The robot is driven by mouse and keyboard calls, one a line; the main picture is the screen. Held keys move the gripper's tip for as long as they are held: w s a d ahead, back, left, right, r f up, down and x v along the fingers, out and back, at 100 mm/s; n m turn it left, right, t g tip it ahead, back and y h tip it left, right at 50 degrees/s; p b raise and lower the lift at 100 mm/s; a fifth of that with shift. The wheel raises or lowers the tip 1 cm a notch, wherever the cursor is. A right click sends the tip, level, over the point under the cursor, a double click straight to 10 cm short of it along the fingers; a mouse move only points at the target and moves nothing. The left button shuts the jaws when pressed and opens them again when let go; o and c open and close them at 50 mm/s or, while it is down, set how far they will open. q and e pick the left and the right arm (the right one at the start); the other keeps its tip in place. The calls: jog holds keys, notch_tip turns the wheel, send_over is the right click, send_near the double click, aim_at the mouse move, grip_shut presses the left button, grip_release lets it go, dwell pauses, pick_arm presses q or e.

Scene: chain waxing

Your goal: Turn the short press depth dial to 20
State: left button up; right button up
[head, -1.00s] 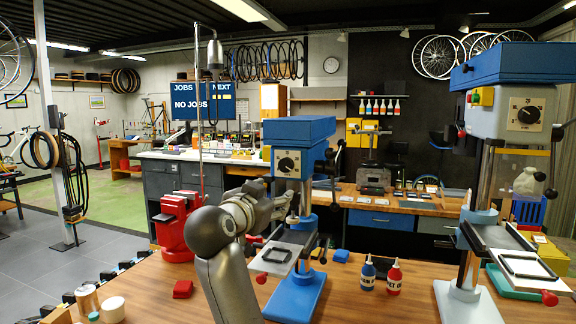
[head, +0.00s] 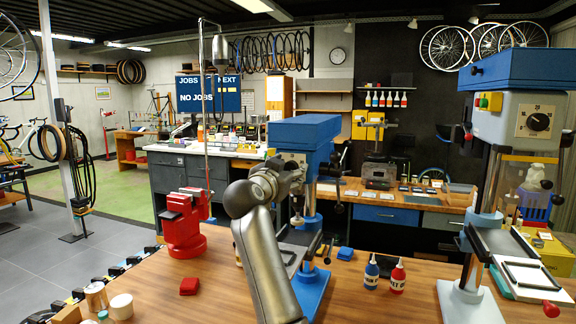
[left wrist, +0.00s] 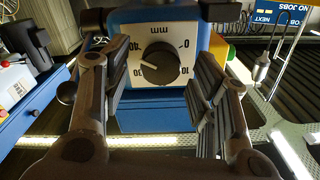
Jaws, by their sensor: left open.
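The short press (head: 305,132) is the blue-topped machine in the middle of the head view. Its depth dial is mostly hidden there behind my left gripper (head: 292,178). In the left wrist view the dial (left wrist: 160,64) is a round black knob on a pale plate, seen upside down. Its white pointer points left, near the 30 mark. Marks 0, 10 and 40 also show; 20 cannot be made out. My left gripper (left wrist: 155,88) is open, its fingers on either side of the dial in the picture, with visible gaps. My right gripper is not in view.
A taller blue press (head: 525,110) with its own dial stands at the right. A red vise (head: 183,225) is left of my arm. Blue (head: 371,273) and red (head: 397,276) bottles stand on the wooden bench (head: 370,305). A small red block (head: 189,286) lies at the front left.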

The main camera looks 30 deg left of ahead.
pick_arm(q)
jog(key=shift+w+a, duration=0.1)
jog(key=shift+w, duration=0.25)
jog(key=c, duration=1)
